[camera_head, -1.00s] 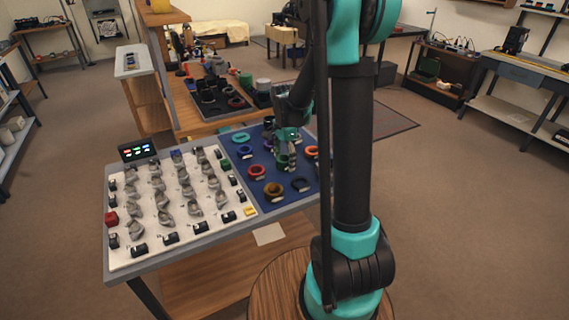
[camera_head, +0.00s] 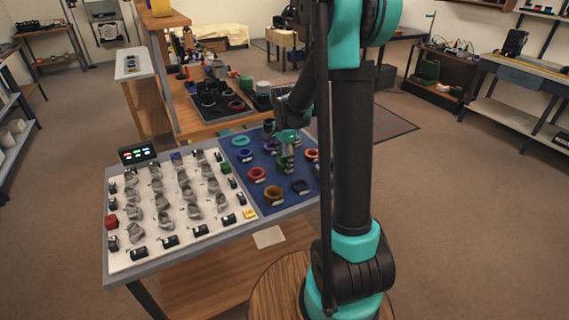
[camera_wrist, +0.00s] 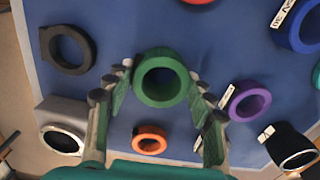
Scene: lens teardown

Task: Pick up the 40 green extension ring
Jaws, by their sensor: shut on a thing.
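The green extension ring (camera_wrist: 160,77) is between the two fingers of my gripper (camera_wrist: 161,90) in the wrist view, with its opening facing the camera. The fingers are shut on its left and right sides. In the head view the ring (camera_head: 284,166) is a small green shape under my gripper (camera_head: 286,158), above the blue mat (camera_head: 262,200). I cannot tell whether it touches the mat. No number is readable on the ring.
In the wrist view a purple ring (camera_wrist: 249,101) is close on the right, an orange ring (camera_wrist: 149,140) below, and a black ring (camera_wrist: 68,49) at left. A white board (camera_head: 150,244) with several grey and black parts lies left of the mat.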

